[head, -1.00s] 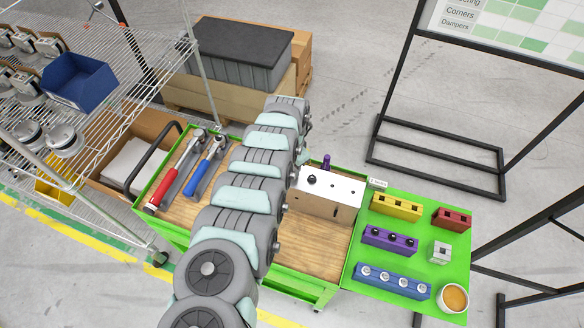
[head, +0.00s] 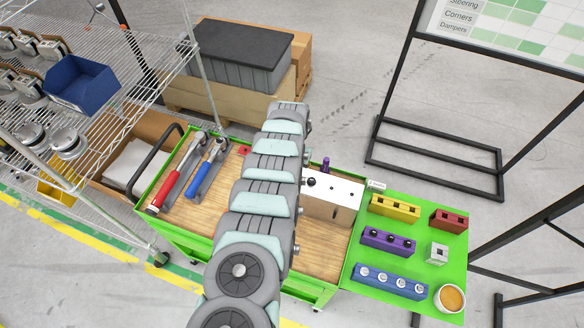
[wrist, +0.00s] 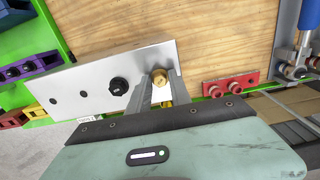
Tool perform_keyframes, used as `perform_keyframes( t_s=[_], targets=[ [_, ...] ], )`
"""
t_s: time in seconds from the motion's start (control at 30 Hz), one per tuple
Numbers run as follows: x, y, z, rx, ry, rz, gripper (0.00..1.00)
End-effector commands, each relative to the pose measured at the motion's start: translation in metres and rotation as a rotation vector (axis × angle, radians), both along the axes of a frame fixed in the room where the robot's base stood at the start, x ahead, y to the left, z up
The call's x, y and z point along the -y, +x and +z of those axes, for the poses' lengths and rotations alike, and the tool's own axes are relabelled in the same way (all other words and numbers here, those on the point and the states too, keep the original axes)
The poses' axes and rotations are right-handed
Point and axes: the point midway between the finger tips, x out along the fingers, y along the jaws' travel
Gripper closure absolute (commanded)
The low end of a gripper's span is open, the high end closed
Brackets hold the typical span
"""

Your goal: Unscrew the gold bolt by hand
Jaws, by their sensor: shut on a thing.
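The gold bolt (wrist: 160,76) stands at the right end of the silver chassis fixture (wrist: 98,90) in the wrist view. My gripper (wrist: 160,86) has its two fingers on either side of the bolt's head and is shut on it. The bolt appears to be still in the fixture; how far it is threaded in is hidden. In the head view the fixture (head: 345,190) stands on the wooden bench top, and my arm hides the gold bolt and my gripper.
A black bolt (wrist: 118,86) stands just left of my gripper on the fixture. A red holder (wrist: 232,84) lies to the right. Red-handled (head: 178,175) and blue-handled (head: 205,170) ratchets lie at bench left. Yellow (head: 394,206), purple (head: 388,241) and blue (head: 390,281) holders sit on the green side shelf.

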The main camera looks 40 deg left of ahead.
Motion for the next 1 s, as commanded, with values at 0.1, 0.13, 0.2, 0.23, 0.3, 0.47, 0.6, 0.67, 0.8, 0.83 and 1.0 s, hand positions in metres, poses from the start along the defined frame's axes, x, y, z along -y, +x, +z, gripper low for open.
perform_keyframes(
  t_s=[0.1,0.13,0.2,0.23,0.3,0.47,0.6,0.67,0.8,0.83,1.0],
  targets=[
    [0.0024,0.0009,0.0004,-0.002,-0.001,0.21,1.0],
    [0.0022,0.001,-0.0001,-0.001,0.001,0.266,1.0],
    [0.0018,0.0011,-0.0005,-0.001,0.0,0.397,1.0],
    [0.0026,0.0018,-0.0003,-0.001,0.0,0.45,1.0],
    [0.002,0.0019,-0.0003,0.001,-0.001,0.575,1.0],
    [-0.0002,0.0015,0.0019,0.002,0.0,0.759,1.0],
    [-0.0002,0.0011,0.0034,0.002,0.0,0.789,1.0],
    [-0.0003,0.0011,0.0035,0.002,0.0,0.788,1.0],
    [0.0,0.0013,0.0029,0.002,0.0,0.795,1.0],
    [0.0004,0.0017,0.0023,0.002,0.0,0.81,1.0],
    [0.0014,0.0027,-0.002,0.004,0.0,1.057,1.0]
  ],
)
